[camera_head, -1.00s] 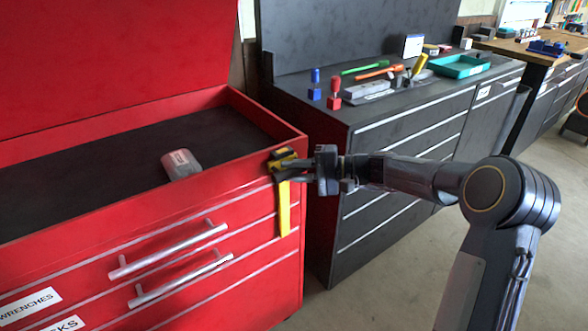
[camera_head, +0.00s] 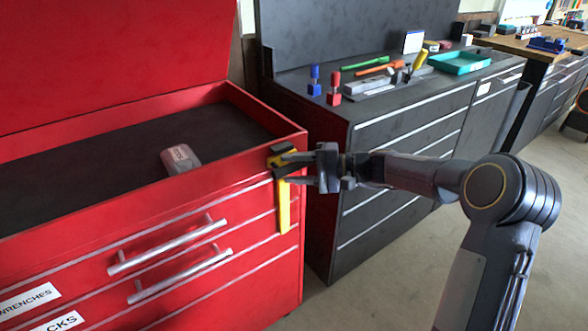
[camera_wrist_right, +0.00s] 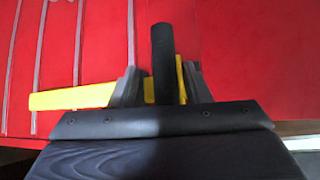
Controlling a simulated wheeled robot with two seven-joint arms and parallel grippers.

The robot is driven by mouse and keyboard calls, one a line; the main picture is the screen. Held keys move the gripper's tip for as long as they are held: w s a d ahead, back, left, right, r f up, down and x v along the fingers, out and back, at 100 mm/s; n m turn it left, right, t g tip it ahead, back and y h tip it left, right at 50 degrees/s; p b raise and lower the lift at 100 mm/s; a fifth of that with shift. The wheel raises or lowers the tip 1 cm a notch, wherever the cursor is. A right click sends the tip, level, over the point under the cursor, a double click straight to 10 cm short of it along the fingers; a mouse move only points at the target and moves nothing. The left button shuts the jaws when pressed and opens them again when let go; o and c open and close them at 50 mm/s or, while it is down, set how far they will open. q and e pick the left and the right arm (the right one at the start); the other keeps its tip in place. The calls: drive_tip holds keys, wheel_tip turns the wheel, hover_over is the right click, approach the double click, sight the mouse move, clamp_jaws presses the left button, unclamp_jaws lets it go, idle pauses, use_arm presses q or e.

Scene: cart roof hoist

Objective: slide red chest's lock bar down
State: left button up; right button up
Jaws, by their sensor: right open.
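The red chest (camera_head: 230,280) stands at the left with its lid raised and its top tray open. My right gripper (camera_head: 284,170) is at the top end of the bar, coming from the right. In the right wrist view the bar (camera_wrist_right: 70,98) runs sideways behind the open fingers, and a dark upright piece (camera_wrist_right: 162,60) stands between them. Contact cannot be told. My left gripper is not in view.
Two drawer handles (camera_head: 168,247) stick out of the front, left of the bar. A dark cabinet (camera_head: 400,130) with tools and a teal tray (camera_head: 460,62) stands behind my right arm. Open floor lies at the right.

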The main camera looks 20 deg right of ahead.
drive_tip(key=v, duration=0.7)
drive_tip(key=shift+s+d, duration=0.15)
drive_tip(key=shift+d, duration=0.15)
drive_tip(key=s+a+r+n+g+h, duration=0.2)
drive_tip(key=s+a+h, duration=0.15)
drive_tip(key=s, duration=0.55)
drive_tip(key=s+f+n+h, duration=0.1)
drive_tip(key=s+f+h, duration=0.2)
drive_tip(key=s, duration=0.5)
drive_tip(key=s+f+n+t+h, duration=0.1)
drive_tip(key=s+f+h, duration=0.15)
drive_tip(key=s, duration=0.55)
drive_tip(key=s+f+n+h, duration=0.15)
drive_tip(key=s+f, duration=0.25)
drive_tip(key=s, duration=0.4)
wheel_tip(320, 180, up, 13)
drive_tip(key=p, duration=1.2)
drive_tip(key=shift+w+m+h, duration=0.2)
drive_tip(key=shift+m+h, duration=0.15)
drive_tip(key=shift+f, duration=0.2)
